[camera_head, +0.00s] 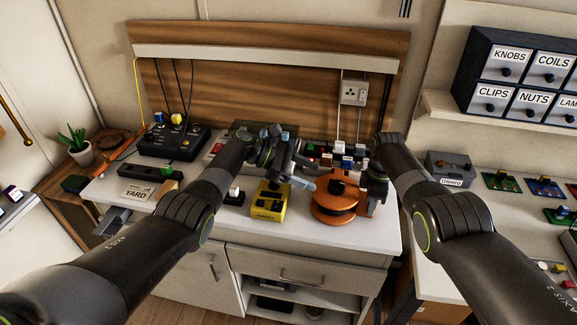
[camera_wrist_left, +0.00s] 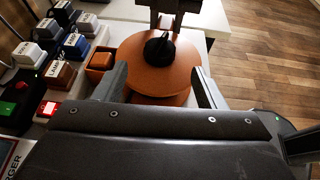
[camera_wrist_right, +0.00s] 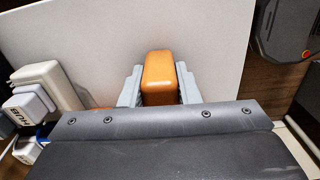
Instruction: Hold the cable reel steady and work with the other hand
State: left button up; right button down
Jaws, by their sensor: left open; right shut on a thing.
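The orange cable reel (camera_head: 334,207) stands on the white worktop near its front right. In the left wrist view, its round orange face (camera_wrist_left: 148,70) has a black knob (camera_wrist_left: 158,48) at the middle. My left gripper (camera_head: 300,177) is open and empty just left of the reel; in its wrist view the fingers point at the reel from either side, without a visible grip. My right gripper (camera_head: 368,190) is at the reel's right side. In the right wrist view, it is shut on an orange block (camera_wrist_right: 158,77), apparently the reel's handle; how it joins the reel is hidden.
A yellow box (camera_head: 268,203) stands left of the reel. A dark cable unit (camera_head: 172,140) is at the back left. The worktop's front edge is close to the reel.

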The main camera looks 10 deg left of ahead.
pick_arm(q)
jog(key=v, duration=0.5)
jog(key=shift+a+r, duration=0.1)
jog(key=shift+a, duration=0.25)
jog(key=n+t+y, duration=0.5)
jog(key=n+t, duration=0.4)
send_near(336, 185)
jog(key=x, duration=0.8)
jog(key=shift+w+d, duration=0.1)
jog(key=shift+w, duration=0.05)
dwell(0.4)
